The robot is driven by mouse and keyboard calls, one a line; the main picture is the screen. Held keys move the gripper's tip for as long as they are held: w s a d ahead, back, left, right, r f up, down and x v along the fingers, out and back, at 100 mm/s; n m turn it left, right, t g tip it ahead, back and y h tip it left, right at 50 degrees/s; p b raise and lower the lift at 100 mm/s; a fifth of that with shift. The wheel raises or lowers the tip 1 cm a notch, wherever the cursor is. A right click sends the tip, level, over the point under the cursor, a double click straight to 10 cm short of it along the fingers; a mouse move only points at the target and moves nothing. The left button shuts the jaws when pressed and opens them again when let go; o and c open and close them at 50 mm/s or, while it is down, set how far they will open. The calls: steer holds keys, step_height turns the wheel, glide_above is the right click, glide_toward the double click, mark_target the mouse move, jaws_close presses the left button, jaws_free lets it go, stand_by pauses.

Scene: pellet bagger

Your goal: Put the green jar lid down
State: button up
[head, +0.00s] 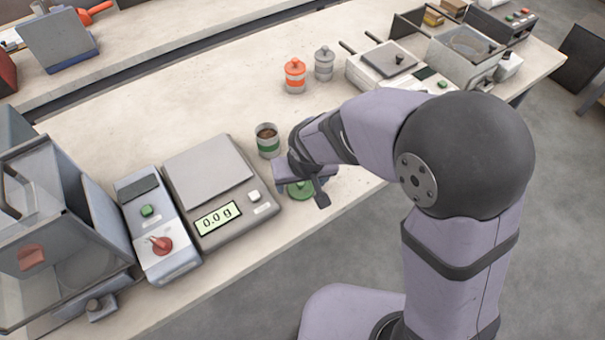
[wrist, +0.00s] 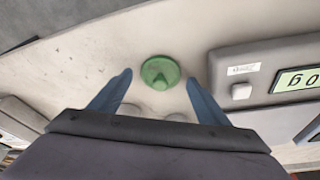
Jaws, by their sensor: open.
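The green jar lid (head: 299,189) lies on the bench top near its front edge, just right of the scale. In the wrist view the green lid (wrist: 160,72) rests flat with its knob up, beyond and between my fingertips. My gripper (head: 308,192) is open and empty over the lid; its two blue fingers (wrist: 158,82) are spread wide and apart from the lid. The open jar with a green band (head: 268,141) stands behind the lid, with dark contents showing at its mouth.
The scale (head: 222,190) reads 0.0 g, left of the lid. A control box (head: 157,225) with a green button and red knob stands beside it. An orange jar (head: 295,76) and a grey jar (head: 324,64), both lidded, stand farther back. Bench space between is clear.

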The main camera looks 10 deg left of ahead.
steer(key=v, duration=1.2)
steer(key=shift+r, duration=0.15)
steer(key=s+d+f+m+g, duration=0.1)
steer(key=s+d+f, duration=0.3)
steer(key=d, duration=0.7)
steer(key=s+d+f+m+g+h, duration=0.1)
steer(key=d+f, duration=0.4)
steer(key=d, duration=0.6)
steer(key=s+m+g, duration=0.1)
steer(key=s+m, duration=0.1)
steer(key=shift+s+d+f+m, duration=0.15)
steer(key=shift+s+d+m, duration=0.15)
steer(key=shift+s, duration=0.1)
steer(key=shift+a, duration=0.1)
steer(key=shift+r+p, duration=0.7)
steer(key=shift+r, duration=0.25)
